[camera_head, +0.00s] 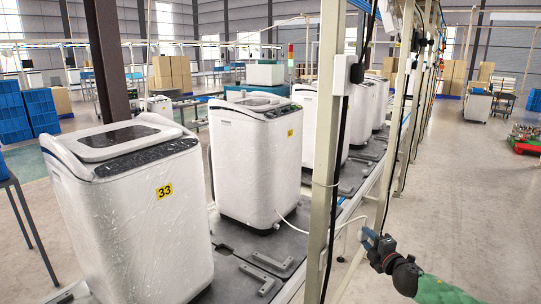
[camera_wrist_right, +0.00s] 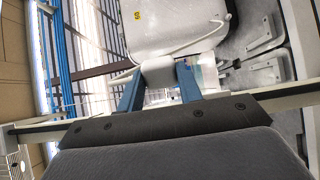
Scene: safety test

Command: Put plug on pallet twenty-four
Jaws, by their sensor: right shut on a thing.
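My right gripper (camera_head: 369,238) is at the lower right, beside the conveyor. In the right wrist view its blue fingers (camera_wrist_right: 158,85) are shut on the white plug (camera_wrist_right: 158,72). A white cord (camera_head: 290,224) runs from the second washing machine (camera_head: 256,150) toward my right gripper, passing the upright post. The grey pallet (camera_head: 232,243) lies on the conveyor under and in front of that machine. The number on its small yellow label (camera_head: 290,133) is too small to read. The nearest machine (camera_head: 130,215) carries a label reading 33. My left gripper is not in view.
A pale upright post (camera_head: 325,150) stands between my right gripper and the pallet. A second post (camera_head: 391,130) stands behind the gripper. More white machines (camera_head: 362,108) line the conveyor farther back.

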